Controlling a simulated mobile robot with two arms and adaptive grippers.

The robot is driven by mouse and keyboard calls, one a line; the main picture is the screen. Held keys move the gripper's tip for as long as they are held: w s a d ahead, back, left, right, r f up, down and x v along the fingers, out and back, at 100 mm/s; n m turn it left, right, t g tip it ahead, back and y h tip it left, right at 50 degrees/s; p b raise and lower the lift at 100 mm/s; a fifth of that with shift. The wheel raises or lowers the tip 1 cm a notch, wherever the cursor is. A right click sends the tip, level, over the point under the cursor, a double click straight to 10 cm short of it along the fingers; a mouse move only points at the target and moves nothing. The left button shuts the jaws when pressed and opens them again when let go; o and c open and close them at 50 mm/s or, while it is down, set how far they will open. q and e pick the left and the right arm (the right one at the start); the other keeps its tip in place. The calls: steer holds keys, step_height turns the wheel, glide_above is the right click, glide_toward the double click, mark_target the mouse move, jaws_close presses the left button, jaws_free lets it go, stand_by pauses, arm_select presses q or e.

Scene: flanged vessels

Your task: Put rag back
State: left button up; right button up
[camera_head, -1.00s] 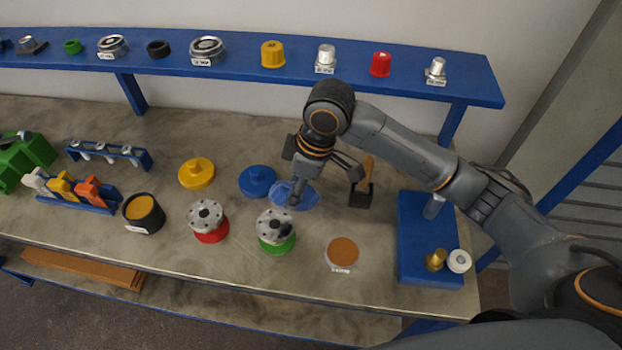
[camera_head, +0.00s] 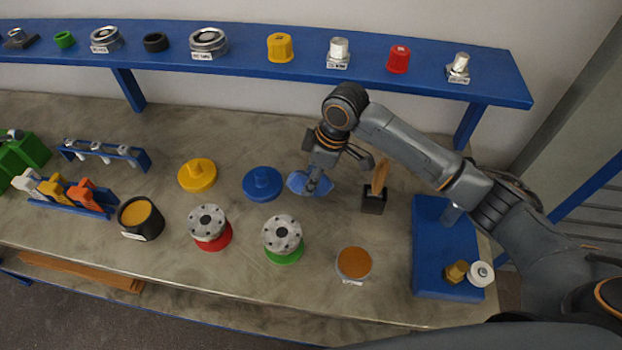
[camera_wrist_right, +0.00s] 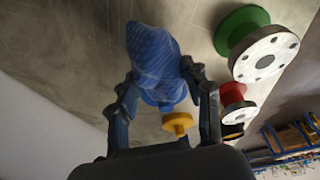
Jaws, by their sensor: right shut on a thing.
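The blue striped rag (camera_head: 302,184) is at the tips of my right gripper (camera_head: 316,186), just right of the blue knobbed lid (camera_head: 262,184). In the right wrist view the rag (camera_wrist_right: 153,55) stands bunched between the two fingers of my right gripper (camera_wrist_right: 157,80), which is shut on it. Whether the rag's lower edge touches the bench is hard to tell. The blue lid is partly hidden behind the rag in the wrist view. My left gripper is not in view.
A green-based flanged vessel (camera_head: 283,238) and a red-based one (camera_head: 209,226) stand in front. A dark holder with a brush (camera_head: 374,200) and a blue stand (camera_head: 432,270) are to the right. An orange-topped tin (camera_head: 353,263) is near the front edge. The blue shelf (camera_head: 260,70) runs behind.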

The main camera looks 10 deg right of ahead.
steer(key=shift+w+d+f, duration=0.1)
steer(key=shift+w+f, duration=0.4)
steer(key=shift+f, duration=0.1)
steer(key=shift+w+f, duration=0.65)
steer(key=shift+f, duration=0.1)
step_height(320, 180, down, 2)
steer(key=shift+f+p, duration=0.15)
steer(key=shift+p, duration=0.65)
steer(key=shift+f, duration=0.35)
steer(key=shift+f, duration=0.15)
steer(key=o, duration=1.1)
